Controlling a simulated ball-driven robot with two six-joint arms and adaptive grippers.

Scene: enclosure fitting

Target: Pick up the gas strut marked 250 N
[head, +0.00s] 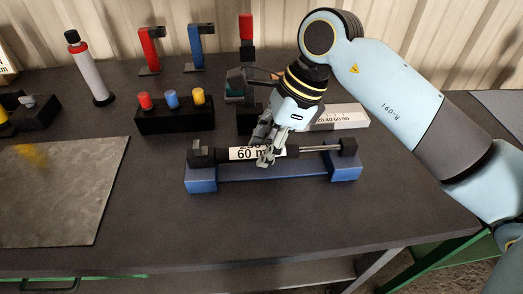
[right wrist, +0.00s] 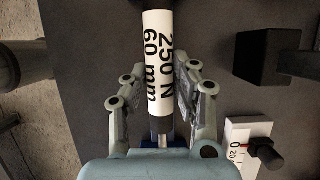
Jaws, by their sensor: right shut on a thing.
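The gas strut (head: 239,154) has a dark body, a thin bright rod and dark end fittings. Its white label reads 250 N, 60 mm in the right wrist view (right wrist: 158,60). It lies across a blue stand (head: 262,171) with a raised block at each end; I cannot tell whether it is lifted clear of the blocks. My right gripper (head: 267,157) comes down from above and is shut on the strut around its label, with one finger on each side in the right wrist view (right wrist: 161,85). The fingers hide part of the label in the head view. My left gripper is not in view.
Behind the stand are a black block (head: 174,122) with red, blue and yellow knobs and a white scale block (head: 340,117). Red (head: 149,48) and blue (head: 196,47) clamp-like pieces stand farther back. A grey mat (head: 60,190) lies left. The table front is clear.

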